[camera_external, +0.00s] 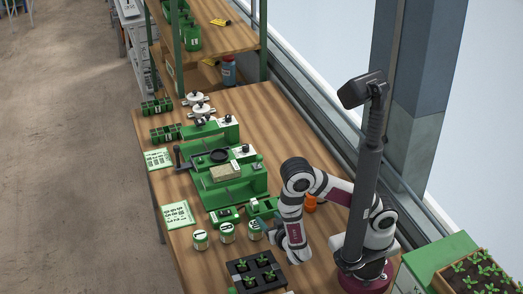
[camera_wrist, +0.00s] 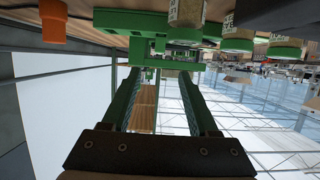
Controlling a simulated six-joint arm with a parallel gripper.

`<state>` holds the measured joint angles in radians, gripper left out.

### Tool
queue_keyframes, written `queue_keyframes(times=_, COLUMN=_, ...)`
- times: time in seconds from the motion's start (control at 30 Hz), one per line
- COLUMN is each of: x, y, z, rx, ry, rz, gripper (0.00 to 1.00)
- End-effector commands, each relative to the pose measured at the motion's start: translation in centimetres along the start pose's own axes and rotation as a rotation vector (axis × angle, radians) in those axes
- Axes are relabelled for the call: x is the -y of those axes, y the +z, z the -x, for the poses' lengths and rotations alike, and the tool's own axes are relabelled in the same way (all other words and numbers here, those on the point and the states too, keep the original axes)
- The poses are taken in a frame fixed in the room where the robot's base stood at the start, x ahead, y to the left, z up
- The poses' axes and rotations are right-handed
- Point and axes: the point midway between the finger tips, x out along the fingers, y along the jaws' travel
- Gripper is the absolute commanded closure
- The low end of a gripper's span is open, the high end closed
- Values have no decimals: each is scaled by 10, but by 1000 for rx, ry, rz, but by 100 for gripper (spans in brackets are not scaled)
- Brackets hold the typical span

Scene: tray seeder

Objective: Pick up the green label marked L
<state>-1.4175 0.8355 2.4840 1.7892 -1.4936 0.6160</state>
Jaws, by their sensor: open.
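I cannot make out a green label marked L in either view. My gripper (camera_wrist: 158,78) is open in the wrist view, with its two green fingers apart and nothing visibly held between them. In the external view the end of my arm hangs low over the bench, right of the small jars, and its fingers are too small to tell there. A black seedling tray (camera_external: 243,270) stands at the front edge, close to the arm. A small green piece shows at its lower left, but any marking on it is unreadable.
Jars (camera_external: 200,240) with green bands stand left of the arm. A green seeder machine (camera_external: 237,190) fills the middle of the bench (camera_external: 262,105). An orange object (camera_external: 311,203) is behind the arm and also shows in the wrist view (camera_wrist: 54,22). Printed cards (camera_external: 177,215) lie at left.

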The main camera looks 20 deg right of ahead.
Motion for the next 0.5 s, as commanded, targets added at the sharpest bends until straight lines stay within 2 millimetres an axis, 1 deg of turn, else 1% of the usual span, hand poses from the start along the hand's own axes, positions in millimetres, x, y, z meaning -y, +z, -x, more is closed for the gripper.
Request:
queue_keyframes(times=0.03, x=-3, y=0, z=-14, rx=2, ry=11, rz=-2, gripper=40)
queue_keyframes(times=0.1, x=-3, y=0, z=-36, rx=2, ry=12, rz=-4, gripper=40)
queue_keyframes(times=0.2, x=-3, y=0, z=-64, rx=3, ry=10, rz=-5, gripper=40)
queue_keyframes(times=0.3, x=-2, y=0, z=-82, rx=3, ry=6, rz=-5, gripper=40)
queue_keyframes(times=0.37, x=-2, y=0, z=-88, rx=3, ry=4, rz=-3, gripper=40)
queue_keyframes(times=0.43, x=-2, y=-1, z=-98, rx=3, ry=5, rz=-5, gripper=40)
queue_keyframes(times=0.5, x=-2, y=-3, z=-113, rx=3, ry=7, rz=-6, gripper=40)
